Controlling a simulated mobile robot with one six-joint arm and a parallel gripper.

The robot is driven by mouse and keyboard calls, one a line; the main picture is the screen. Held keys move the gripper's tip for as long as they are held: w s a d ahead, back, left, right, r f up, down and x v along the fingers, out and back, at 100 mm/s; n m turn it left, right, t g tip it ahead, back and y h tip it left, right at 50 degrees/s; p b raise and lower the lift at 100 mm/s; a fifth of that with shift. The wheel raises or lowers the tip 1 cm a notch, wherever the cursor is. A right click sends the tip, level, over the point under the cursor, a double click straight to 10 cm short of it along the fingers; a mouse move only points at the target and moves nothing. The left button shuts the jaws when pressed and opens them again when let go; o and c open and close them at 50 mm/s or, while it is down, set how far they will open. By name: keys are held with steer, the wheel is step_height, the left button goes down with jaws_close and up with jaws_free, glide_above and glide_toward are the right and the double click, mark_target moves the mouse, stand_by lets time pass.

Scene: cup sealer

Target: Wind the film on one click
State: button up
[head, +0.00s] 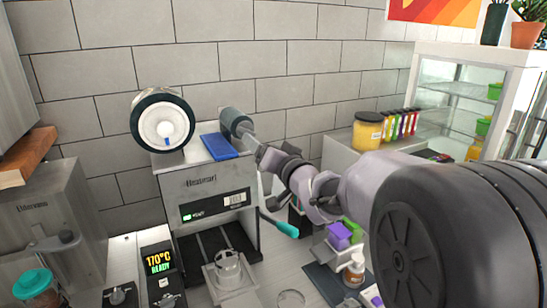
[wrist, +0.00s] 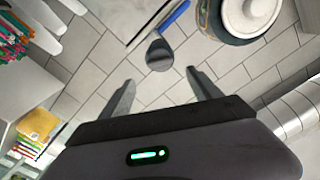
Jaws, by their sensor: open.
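The cup sealer (head: 213,190) stands against the tiled wall, with a large film roll (head: 163,122) at its top left. A smaller grey roller (head: 236,121) sits at its top right, behind a blue panel (head: 219,146). My gripper (head: 252,139) is at the right end of that roller. In the wrist view my open gripper (wrist: 162,88) has its two fingers spread and nothing between them. The roller's dark round end (wrist: 160,56) lies just beyond the fingertips, roughly centred between them. The film roll also shows in the wrist view (wrist: 245,22). Exact depth to the roller is unclear.
A clear cup (head: 228,263) sits in the sealer's holder. A lever with a teal grip (head: 286,229) sticks out at the sealer's right. The display (head: 158,262) reads 170°C READY. A yellow jar (head: 368,132) and glass cabinet (head: 461,85) stand right.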

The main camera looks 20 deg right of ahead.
steer(key=s, duration=0.2)
steer(key=s+d, duration=0.1)
steer(key=s, duration=0.2)
steer(key=shift+s+d, duration=0.1)
steer(key=shift+s, duration=0.25)
steer(key=s+d+f+m+g+h+b, duration=0.25)
steer(key=s+f+g+h+b, duration=0.3)
steer(key=s+f+b, duration=0.9)
steer(key=s+a+f+n+g+y+b, duration=0.1)
steer(key=s+a+f+g+y, duration=0.1)
steer(key=s+a+f, duration=0.3)
steer(key=s+a+f+n+g+y+b, duration=0.1)
steer(key=s+a+f+g, duration=0.3)
steer(key=s+f, duration=0.8)
steer(key=shift+s+a+f+y+b, duration=0.3)
steer(key=shift+s+a+y+b, duration=0.1)
steer(key=shift+s+y+b, duration=0.15)
